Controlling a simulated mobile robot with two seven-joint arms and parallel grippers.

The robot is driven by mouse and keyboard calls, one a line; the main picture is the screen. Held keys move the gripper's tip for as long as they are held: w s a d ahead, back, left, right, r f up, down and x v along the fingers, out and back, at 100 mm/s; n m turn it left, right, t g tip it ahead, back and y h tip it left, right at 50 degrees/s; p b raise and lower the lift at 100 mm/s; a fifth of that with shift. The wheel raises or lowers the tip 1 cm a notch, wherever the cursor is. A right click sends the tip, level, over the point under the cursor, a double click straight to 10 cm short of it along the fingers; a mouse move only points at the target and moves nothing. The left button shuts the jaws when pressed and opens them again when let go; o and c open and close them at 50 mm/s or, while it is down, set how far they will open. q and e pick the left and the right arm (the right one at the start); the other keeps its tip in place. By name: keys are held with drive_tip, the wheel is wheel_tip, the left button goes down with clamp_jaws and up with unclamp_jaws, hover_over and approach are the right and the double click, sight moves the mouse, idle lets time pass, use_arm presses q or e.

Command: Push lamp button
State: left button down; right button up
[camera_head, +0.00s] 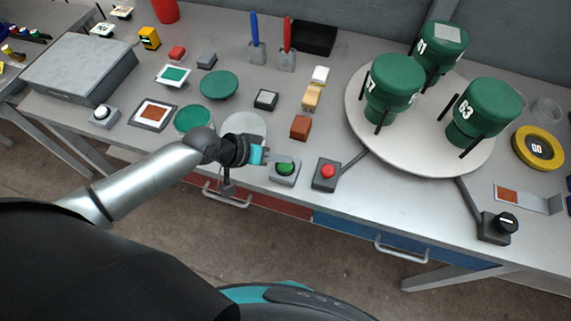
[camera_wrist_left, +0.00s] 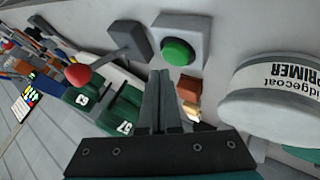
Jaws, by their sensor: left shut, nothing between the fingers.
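A green button (camera_head: 285,169) sits on a light grey box near the table's front edge. It also shows in the left wrist view (camera_wrist_left: 178,52), just beyond my fingertips. A white button (camera_head: 103,113) on a grey box is at the far left. I cannot tell which is the lamp button. My left gripper (camera_head: 265,156) is shut and empty, just left of the green button's box and apparently above the table. Its closed fingers also show in the left wrist view (camera_wrist_left: 161,78).
A white can (camera_wrist_left: 280,98) labelled primer stands close to my left gripper. A turntable (camera_head: 424,155) with green numbered canisters fills the right side. A brown block (camera_head: 300,127) lies behind the buttons. A black knob box (camera_head: 495,228) is at the front right.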

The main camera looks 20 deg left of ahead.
sight(281, 168)
use_arm(q)
drive_tip(key=shift+r, duration=0.1)
wheel_tip(281, 168, up, 6)
drive_tip(key=p, duration=0.6)
idle(1.3)
